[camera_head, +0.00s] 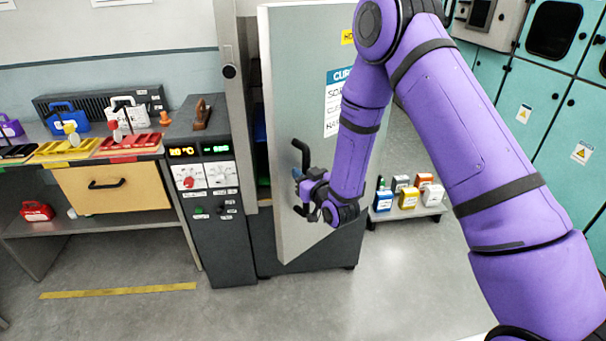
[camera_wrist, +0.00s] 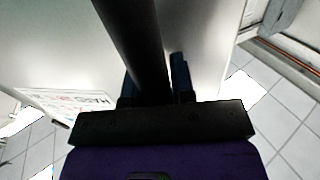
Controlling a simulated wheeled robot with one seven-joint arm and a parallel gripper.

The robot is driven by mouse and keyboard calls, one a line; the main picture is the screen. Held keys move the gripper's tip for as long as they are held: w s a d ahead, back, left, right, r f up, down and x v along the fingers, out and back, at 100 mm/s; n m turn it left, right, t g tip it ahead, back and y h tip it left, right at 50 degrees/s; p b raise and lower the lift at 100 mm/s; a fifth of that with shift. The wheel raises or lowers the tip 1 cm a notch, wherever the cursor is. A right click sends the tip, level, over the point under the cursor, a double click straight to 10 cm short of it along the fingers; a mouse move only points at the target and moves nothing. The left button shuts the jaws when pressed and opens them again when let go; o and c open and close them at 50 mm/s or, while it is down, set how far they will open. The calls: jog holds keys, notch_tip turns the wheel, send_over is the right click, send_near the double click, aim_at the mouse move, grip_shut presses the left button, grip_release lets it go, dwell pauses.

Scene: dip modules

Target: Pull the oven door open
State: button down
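The oven door (camera_head: 310,75) is a tall light-grey panel with a blue-headed "CURE" label. It stands ajar, with a dark gap at its left edge showing part of the inside. Its black bar handle (camera_head: 300,150) is on the door's front. My gripper (camera_head: 300,182) is at the lower part of this handle. In the wrist view, the dark handle bar (camera_wrist: 135,40) runs between the two blue fingers of my gripper (camera_wrist: 155,82), which look closed on it. The exact finger contact is partly hidden by the bar.
A dark control panel (camera_head: 213,190) with dials and lit displays stands left of the door. A bench with a wooden drawer (camera_head: 113,190) is further left. A low shelf of small containers (camera_head: 410,212) is at the right, before teal lockers (camera_head: 525,110). The floor in front is clear.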

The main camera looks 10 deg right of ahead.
jog(key=c, duration=1)
grip_release()
jog(key=shift+s+a, duration=0.35)
jog(key=shift+a, duration=0.35)
jog(key=shift+o, duration=0.2)
jog(key=shift+w+d, duration=0.1)
jog(key=shift+d, duration=0.15)
jog(key=v, duration=1)
jog(key=shift+s+d, duration=0.15)
jog(key=shift+s, duration=0.15)
